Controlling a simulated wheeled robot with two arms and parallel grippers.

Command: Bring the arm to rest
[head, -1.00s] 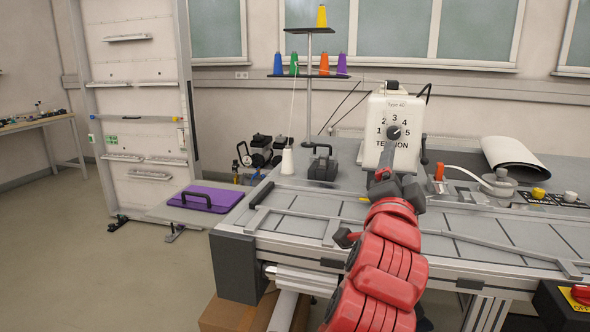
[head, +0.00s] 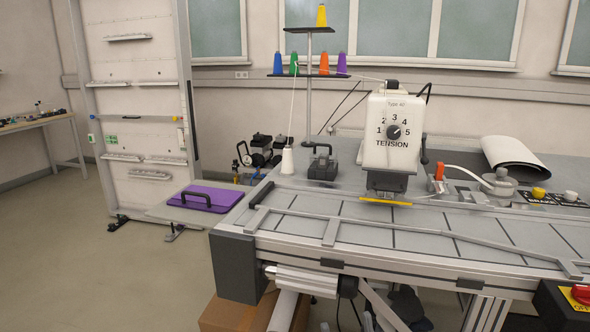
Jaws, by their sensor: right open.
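Neither of my grippers shows clearly in the head view, and no arm reaches over the table. The white sewing machine head (head: 391,157) stands at the table's back, marked "Type 40" and "TENSION". Its dark round tension dial (head: 394,132) is uncovered, with the numbers 1 to 5 around it. I cannot tell exactly which number the dial points at. The grey worktable (head: 330,213) is clear of my arms.
A thread stand (head: 308,76) with coloured cones rises behind the table. A white cone (head: 287,160) and a dark handled block (head: 323,166) stand at the back left. A purple pad (head: 205,198) lies left. A red knob (head: 581,294) is at the front right corner.

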